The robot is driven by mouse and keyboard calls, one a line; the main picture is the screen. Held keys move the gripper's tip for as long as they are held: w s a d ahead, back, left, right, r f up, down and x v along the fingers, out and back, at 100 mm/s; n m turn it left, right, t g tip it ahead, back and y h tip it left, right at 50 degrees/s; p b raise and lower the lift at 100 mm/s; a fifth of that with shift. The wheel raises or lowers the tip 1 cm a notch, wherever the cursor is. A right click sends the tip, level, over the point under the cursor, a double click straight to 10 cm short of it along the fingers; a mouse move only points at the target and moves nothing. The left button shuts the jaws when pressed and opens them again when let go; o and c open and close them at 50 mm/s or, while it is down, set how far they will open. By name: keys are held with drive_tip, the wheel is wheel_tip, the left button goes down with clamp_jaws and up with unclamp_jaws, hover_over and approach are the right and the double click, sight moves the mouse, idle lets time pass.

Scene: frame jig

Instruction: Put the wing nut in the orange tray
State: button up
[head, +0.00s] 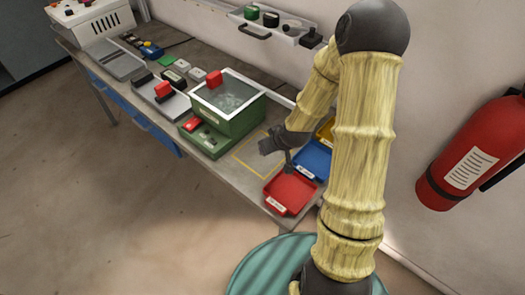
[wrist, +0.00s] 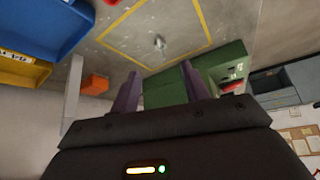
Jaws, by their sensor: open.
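A small metal piece (wrist: 159,43), which looks like the wing nut, lies on the grey table inside a yellow outlined square in the wrist view. My gripper (wrist: 157,88) is open, with its two dark fingers apart and nothing visible between them. The piece shows above and beyond the fingertips, not touching them. In the head view my gripper (head: 273,144) is over the marked square, and I cannot make out the piece there. A yellow-orange tray (wrist: 22,72) is at the left of the wrist view; it also shows partly behind my arm in the head view (head: 325,131).
A red tray (head: 290,192) and a blue tray (head: 313,158) stand right of the marked square. A green box with a clear top (head: 229,98) stands left of it. A small orange block-like thing (wrist: 94,84) shows near the wall. A red extinguisher (head: 476,150) hangs at right.

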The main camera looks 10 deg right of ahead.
drive_tip(key=shift+x, duration=2)
drive_tip(key=shift+p+x, duration=1.05)
drive_tip(key=shift+x, duration=1.6)
drive_tip(key=shift+s+a, duration=0.1)
drive_tip(key=shift+s, duration=0.05)
clamp_jaws()
